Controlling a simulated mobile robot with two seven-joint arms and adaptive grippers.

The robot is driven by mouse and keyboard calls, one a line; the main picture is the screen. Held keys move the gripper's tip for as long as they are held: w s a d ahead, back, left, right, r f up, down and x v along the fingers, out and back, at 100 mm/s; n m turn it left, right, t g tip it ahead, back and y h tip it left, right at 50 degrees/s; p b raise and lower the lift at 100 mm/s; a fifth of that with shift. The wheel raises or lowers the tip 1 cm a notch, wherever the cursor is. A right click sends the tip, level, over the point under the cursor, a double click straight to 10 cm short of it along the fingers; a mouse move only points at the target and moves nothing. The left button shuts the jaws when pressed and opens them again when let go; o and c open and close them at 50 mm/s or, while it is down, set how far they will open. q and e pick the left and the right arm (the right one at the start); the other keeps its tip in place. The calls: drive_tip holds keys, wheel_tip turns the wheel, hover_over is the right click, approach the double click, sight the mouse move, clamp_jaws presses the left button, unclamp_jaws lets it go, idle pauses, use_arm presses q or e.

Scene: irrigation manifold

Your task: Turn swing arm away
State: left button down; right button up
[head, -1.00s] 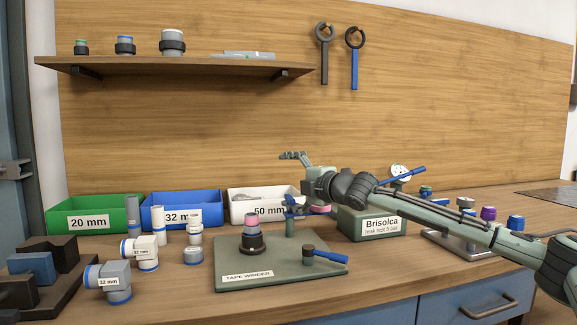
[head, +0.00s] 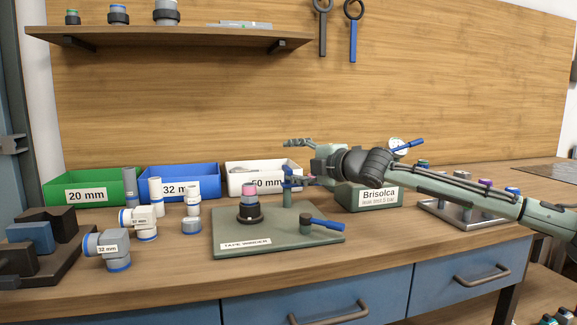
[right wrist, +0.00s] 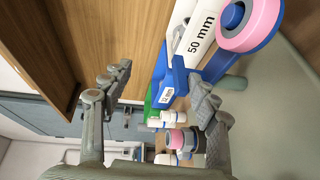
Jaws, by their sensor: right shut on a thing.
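The tape winder (head: 232,233) is a green plate on the bench with a black chuck (head: 250,213) holding a pipe with a pink top (head: 248,190). A post behind the chuck carries the blue swing arm (head: 289,180). The swing arm also shows in the right wrist view (right wrist: 181,76), with a pink tape roll (right wrist: 252,24) at its end. My right gripper (head: 305,163) is at the swing arm and shut on it; the exact contact is partly hidden. A clamp with a blue handle (head: 325,224) stands at the plate's right. My left gripper is out of view.
Green (head: 92,187), blue (head: 182,183) and white (head: 240,172) bins stand behind the winder. Several fittings (head: 105,250) stand left of it. The Brisolca box (head: 372,198) sits close beneath my right arm. The bench front is clear.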

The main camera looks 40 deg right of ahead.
drive_tip(key=shift+t, duration=0.3)
drive_tip(key=s+r+b, duration=0.1)
drive_tip(key=s+r, duration=0.2)
drive_tip(key=shift+d, duration=0.15)
drive_tip(key=shift+c, duration=0.5)
drive_tip(key=shift+s+r, duration=0.2)
drive_tip(key=shift+s, duration=0.4)
drive_tip(key=shift+s+r, duration=0.2)
drive_tip(key=shift+s, duration=0.35)
drive_tip(key=shift+c, duration=1.4)
drive_tip(key=shift+s+f+b, duration=0.15)
drive_tip(key=shift+f+b, duration=0.25)
drive_tip(key=shift+a, duration=0.2)
